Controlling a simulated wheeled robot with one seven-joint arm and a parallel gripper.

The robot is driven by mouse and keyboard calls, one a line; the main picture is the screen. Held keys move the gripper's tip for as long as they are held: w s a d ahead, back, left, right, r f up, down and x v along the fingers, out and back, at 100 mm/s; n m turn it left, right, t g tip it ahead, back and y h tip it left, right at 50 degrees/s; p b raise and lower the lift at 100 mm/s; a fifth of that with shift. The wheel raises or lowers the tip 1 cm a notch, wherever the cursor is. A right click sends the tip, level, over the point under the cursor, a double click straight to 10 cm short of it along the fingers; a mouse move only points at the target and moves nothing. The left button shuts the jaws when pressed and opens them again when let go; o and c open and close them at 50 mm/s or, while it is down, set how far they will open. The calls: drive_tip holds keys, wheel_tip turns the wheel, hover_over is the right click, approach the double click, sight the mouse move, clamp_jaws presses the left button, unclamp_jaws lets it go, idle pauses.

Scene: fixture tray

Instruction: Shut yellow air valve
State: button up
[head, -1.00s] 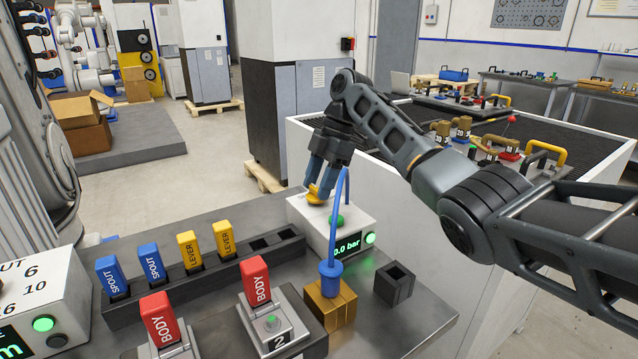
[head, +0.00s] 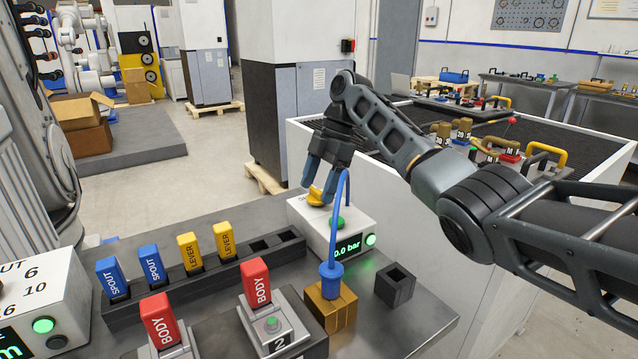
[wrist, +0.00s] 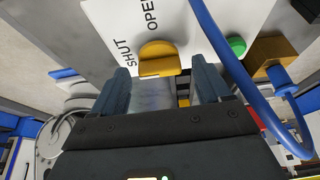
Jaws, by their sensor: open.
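The yellow air valve (head: 316,197) is a small knob on top of a white box (head: 305,214) with a green display reading 0.0 bar. In the wrist view the valve (wrist: 158,58) sits between the printed words SHUT and OPEN on the white panel. My gripper (head: 319,190) points down at it from above. In the wrist view my gripper (wrist: 165,85) is open, its two fingers apart on either side of the valve's near edge. I cannot tell whether either finger touches it.
A blue hose (head: 341,215) arches close to the right of my gripper, down to a brass block (head: 330,306). A green button (wrist: 236,46) is beside the hose. A black rack (head: 205,268) with blue and yellow handles stands left. Red BODY pieces (head: 256,283) stand in front.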

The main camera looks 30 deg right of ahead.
drive_tip(key=v, duration=0.7)
drive_tip(key=shift+d+r, duration=0.2)
drive_tip(key=shift+r, duration=0.15)
